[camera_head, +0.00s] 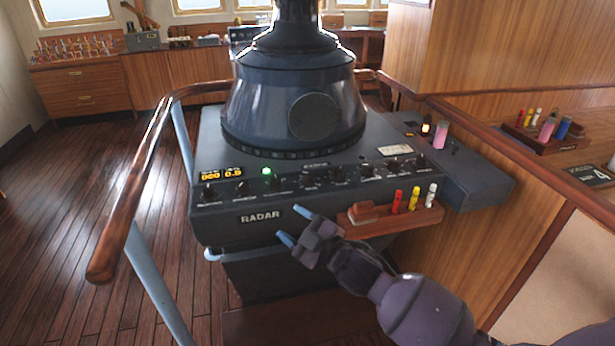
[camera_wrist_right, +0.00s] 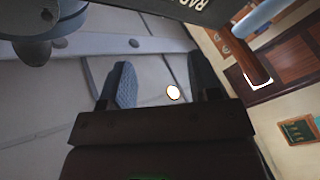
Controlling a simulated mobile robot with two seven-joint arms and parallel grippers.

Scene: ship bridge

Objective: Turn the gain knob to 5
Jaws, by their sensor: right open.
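The dark radar console (camera_head: 225,225) stands in the middle of the head view, with a row of small black knobs along its sloped front panel. The knob labels are too small to read, so I cannot tell which one is the gain knob or where it points. My right gripper (camera_head: 294,226) is open and empty in front of the console, below the knob row and just right of the RADAR lettering. It touches no knob. In the right wrist view its two fingers (camera_wrist_right: 163,82) are apart with nothing between them. My left gripper is not in view.
A wooden tray (camera_head: 400,221) with red, yellow and white markers juts from the console's front right. A wooden handrail (camera_head: 128,215) curves around the left side. A green light (camera_head: 266,171) and an orange display (camera_head: 221,174) glow on the panel. Wood panelling closes the right.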

